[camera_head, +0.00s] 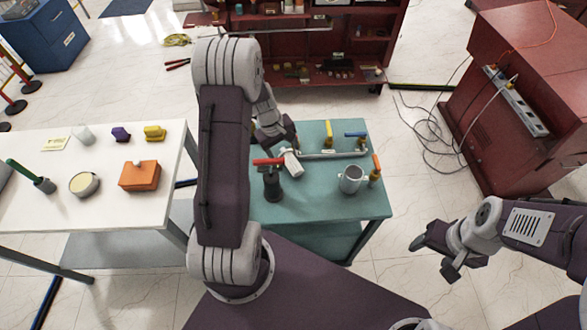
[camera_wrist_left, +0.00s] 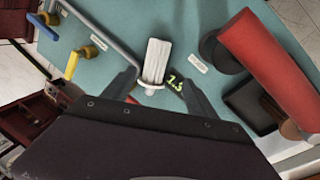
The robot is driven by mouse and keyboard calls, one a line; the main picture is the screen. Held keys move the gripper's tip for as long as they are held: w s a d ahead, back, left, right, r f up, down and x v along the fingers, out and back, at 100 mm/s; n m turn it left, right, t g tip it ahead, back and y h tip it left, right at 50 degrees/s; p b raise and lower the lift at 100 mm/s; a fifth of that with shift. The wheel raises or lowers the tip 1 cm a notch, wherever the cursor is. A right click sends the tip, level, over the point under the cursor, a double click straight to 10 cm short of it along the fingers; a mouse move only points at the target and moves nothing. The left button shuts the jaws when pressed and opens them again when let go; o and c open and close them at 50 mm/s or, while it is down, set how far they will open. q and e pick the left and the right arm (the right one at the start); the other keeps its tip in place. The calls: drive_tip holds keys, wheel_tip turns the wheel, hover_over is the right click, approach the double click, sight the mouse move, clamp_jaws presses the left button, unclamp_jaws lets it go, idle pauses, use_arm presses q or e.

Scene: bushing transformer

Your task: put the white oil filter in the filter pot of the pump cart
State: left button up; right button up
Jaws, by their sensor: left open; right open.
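The white oil filter (camera_head: 292,163), a pale ribbed cylinder, lies on the teal top of the pump cart (camera_head: 310,205). In the left wrist view the filter (camera_wrist_left: 156,62) shows ahead of and between the fingers. A grey open pot (camera_head: 350,179), which looks like the filter pot, stands at the cart's right side. My right gripper (camera_head: 437,259) is open and empty, over the floor right of the cart.
A dark pump with a red handle (camera_head: 272,183) stands close to the filter. Yellow (camera_head: 329,134) and blue (camera_head: 356,134) valve handles sit on a pipe behind. An orange-handled valve (camera_head: 375,170) is beside the pot. A white table (camera_head: 110,215) with several items stands left.

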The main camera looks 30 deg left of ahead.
sight(292, 162)
use_arm(q)
drive_tip(key=x, duration=0.3)
drive_tip(key=shift+d, duration=0.3)
drive_tip(key=shift+a+f, duration=0.15)
drive_tip(key=shift+f, duration=0.15)
drive_tip(key=x, duration=0.3)
drive_tip(key=p+x, duration=0.1)
drive_tip(key=x, duration=0.1)
drive_tip(key=shift+w+d, duration=0.35)
clamp_jaws()
